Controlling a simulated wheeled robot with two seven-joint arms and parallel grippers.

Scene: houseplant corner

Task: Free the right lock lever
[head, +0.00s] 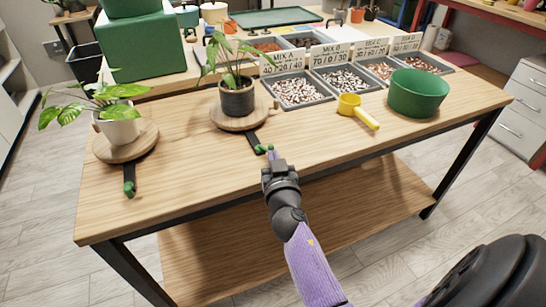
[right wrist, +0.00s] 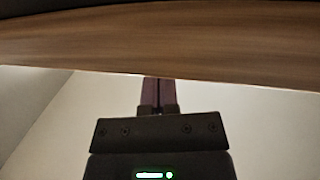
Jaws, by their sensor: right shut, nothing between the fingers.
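The right lock lever (head: 254,141) is a black bar with a green tip. It sticks out toward the front from under the round wooden turntable (head: 239,122) that bears a plant in a dark pot (head: 237,98). My right gripper (head: 271,155) is shut and empty, its fingertips right beside the lever's green tip. I cannot tell whether they touch it. In the right wrist view the shut fingers (right wrist: 158,92) point at a wooden edge (right wrist: 160,50); no lever shows there. A similar left lever (head: 129,178) projects from the left turntable (head: 125,148). My left gripper is not in view.
A plant in a white pot (head: 119,126) stands on the left turntable. Grey trays of mix (head: 298,104) with labels line the table's back. A yellow scoop (head: 357,110) and green tub (head: 418,95) stand to the right. The table (head: 200,180) is clear between the levers.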

